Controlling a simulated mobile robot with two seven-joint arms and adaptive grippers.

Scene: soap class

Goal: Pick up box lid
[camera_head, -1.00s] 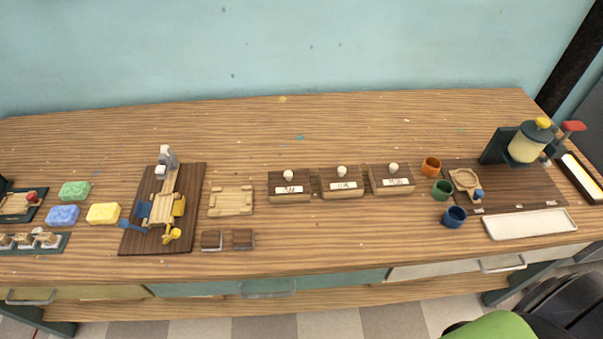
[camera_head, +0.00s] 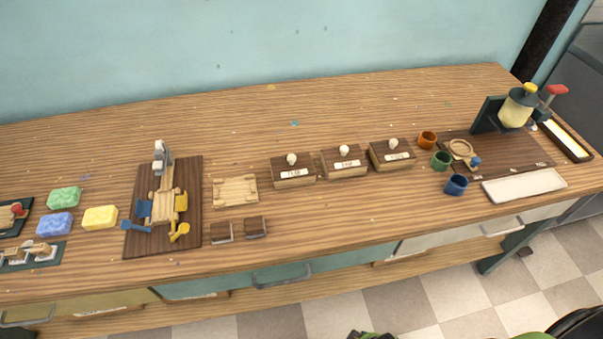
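Three small wooden boxes with dark lids, white round knobs and white labels stand in a row at the middle of the bench. The left box lid (camera_head: 279,166), the middle box lid (camera_head: 333,156) and the right box lid (camera_head: 402,147) all sit on their boxes. The labels are too small to read surely. Neither of my grippers shows in the head view, so I cannot see whether they are open or shut.
On the wooden bench (camera_head: 330,215) lie a pale wooden tray (camera_head: 236,190), two small dark blocks (camera_head: 221,232), a dark board (camera_head: 137,215) with a wooden device, colored soaps (camera_head: 100,217), several cups (camera_head: 456,184) and a white tray (camera_head: 525,184). The bench front before the boxes is clear.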

